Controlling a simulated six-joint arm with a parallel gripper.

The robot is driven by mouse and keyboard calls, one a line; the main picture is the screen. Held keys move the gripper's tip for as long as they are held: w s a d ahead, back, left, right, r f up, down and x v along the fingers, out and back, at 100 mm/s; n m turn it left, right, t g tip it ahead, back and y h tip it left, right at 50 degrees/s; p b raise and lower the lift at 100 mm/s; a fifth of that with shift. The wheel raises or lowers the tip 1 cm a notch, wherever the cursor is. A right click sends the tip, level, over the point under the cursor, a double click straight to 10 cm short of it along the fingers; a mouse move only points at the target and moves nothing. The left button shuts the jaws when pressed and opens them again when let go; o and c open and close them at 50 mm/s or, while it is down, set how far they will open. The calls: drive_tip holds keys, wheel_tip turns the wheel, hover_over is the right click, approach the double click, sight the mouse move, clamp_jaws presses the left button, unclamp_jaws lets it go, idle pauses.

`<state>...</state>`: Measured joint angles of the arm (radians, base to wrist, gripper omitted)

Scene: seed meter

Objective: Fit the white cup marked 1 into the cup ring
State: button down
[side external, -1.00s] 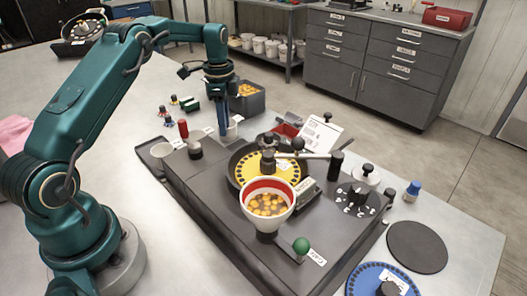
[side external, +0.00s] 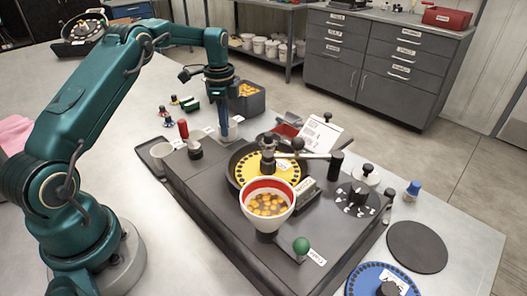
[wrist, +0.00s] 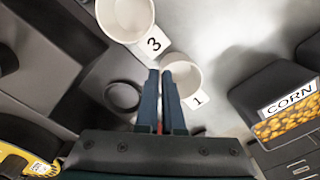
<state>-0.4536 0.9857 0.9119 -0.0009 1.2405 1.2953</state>
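The white cup marked 1 (wrist: 185,72) stands upright at my fingertips in the wrist view, its label at its lower right. My gripper (wrist: 161,75) has its two fingers close together at the cup's left wall and looks shut on that wall.
A larger white cup marked 3 (wrist: 125,15) is close by at the upper left. The corn bin (wrist: 290,122) stands to the right.

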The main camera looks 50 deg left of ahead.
sight(225, 140)
drive_tip(key=shift+a+r, duration=0.3)
drive_tip(key=shift+r, duration=0.2)
idle(0.3)
drive_tip(key=shift+r, duration=0.1)
drive_tip(key=shift+r, duration=1.35)
drive_tip(key=shift+s+d+f, duration=0.1)
drive_tip(key=shift+s+f, duration=0.05)
drive_tip(key=shift+f, duration=0.05)
drive_tip(key=s+d+r+m, duration=0.25)
drive_tip(key=d+r, duration=0.25)
drive_tip(key=d, duration=0.4)
drive_tip(key=shift+m+t, duration=0.35)
drive_tip(key=shift+t, duration=0.05)
drive_tip(key=shift+w+d+f, duration=0.1)
drive_tip(key=shift+f, duration=1.35)
drive_tip(key=shift+w+d+f, duration=0.1)
drive_tip(key=shift+f, duration=1.3)
drive_tip(key=shift+f, duration=0.5)
